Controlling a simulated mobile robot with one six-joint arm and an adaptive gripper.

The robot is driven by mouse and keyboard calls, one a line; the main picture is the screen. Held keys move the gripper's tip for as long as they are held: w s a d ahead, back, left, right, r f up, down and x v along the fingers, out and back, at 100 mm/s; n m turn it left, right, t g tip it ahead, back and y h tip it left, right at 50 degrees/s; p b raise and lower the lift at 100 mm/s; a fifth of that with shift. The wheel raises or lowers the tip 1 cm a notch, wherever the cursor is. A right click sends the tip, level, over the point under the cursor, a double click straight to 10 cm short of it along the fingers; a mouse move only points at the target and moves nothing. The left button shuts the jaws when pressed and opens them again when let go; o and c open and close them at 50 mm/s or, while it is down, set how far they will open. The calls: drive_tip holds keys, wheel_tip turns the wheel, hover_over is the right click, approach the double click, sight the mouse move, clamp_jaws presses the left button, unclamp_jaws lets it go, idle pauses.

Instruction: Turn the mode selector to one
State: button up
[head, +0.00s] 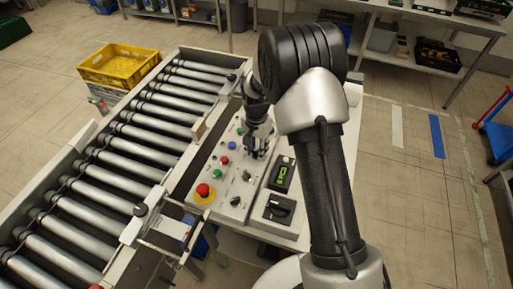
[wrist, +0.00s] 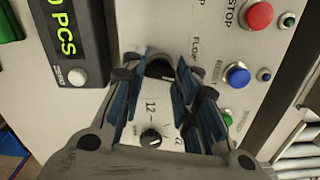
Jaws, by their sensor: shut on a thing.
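The control panel (head: 222,186) lies beside the conveyor, and my gripper (head: 262,150) reaches down onto it from the far side. In the wrist view my gripper (wrist: 158,72) has its blue-padded fingers closed on either side of a black knob (wrist: 158,66), near a label reading "FLOW". Another round black knob (wrist: 151,138) with a light pointer line shows between the fingers, under the digits "12". The fingers hide part of the lettering, so I cannot tell which knob is the mode selector or the held knob's setting.
Close by are a red stop button (wrist: 258,15), a blue button (wrist: 237,75), a green button (wrist: 227,118) and a counter display (wrist: 66,28). A red emergency button (head: 204,190) on yellow sits at the panel's near left. The roller conveyor (head: 150,127) runs along the left.

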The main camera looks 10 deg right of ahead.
drive_tip(key=m, duration=0.6)
drive_tip(key=shift+m, duration=0.3)
idle(0.4)
drive_tip(key=o, duration=1.1)
drive_tip(key=shift+c, duration=0.2)
drive_tip(key=shift+r, duration=0.1)
wheel_tip(320, 180, up, 12)
